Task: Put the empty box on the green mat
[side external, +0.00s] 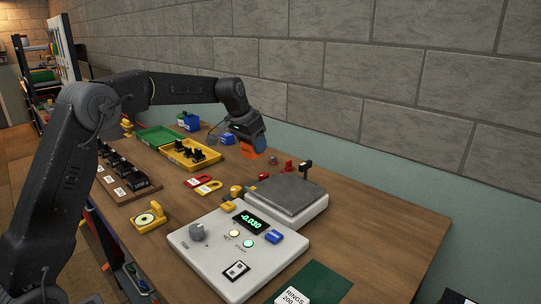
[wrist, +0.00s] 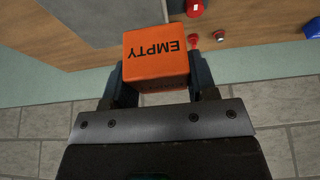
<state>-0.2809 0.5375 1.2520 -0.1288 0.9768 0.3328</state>
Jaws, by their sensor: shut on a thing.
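The empty box is an orange cube marked "EMPTY" (wrist: 156,52), held between the two dark fingers of my gripper (wrist: 162,78). In the side view the orange box (side external: 249,154) shows under my gripper (side external: 251,147), raised above the table behind the scale. My gripper is shut on the box. A flat dark green mat (side external: 322,282) lies at the front edge of the picture, with a white card reading "RINGS 200" (side external: 292,296) at its lower left. The mat is cut off by the picture's bottom edge and not seen in the wrist view.
A scale with a grey pan (side external: 287,190) stands between box and mat. Its white console (side external: 225,255) reads -0.030. A yellow tray (side external: 205,163) of black parts and a green tray (side external: 160,137) stand farther back. The table right of the scale is bare.

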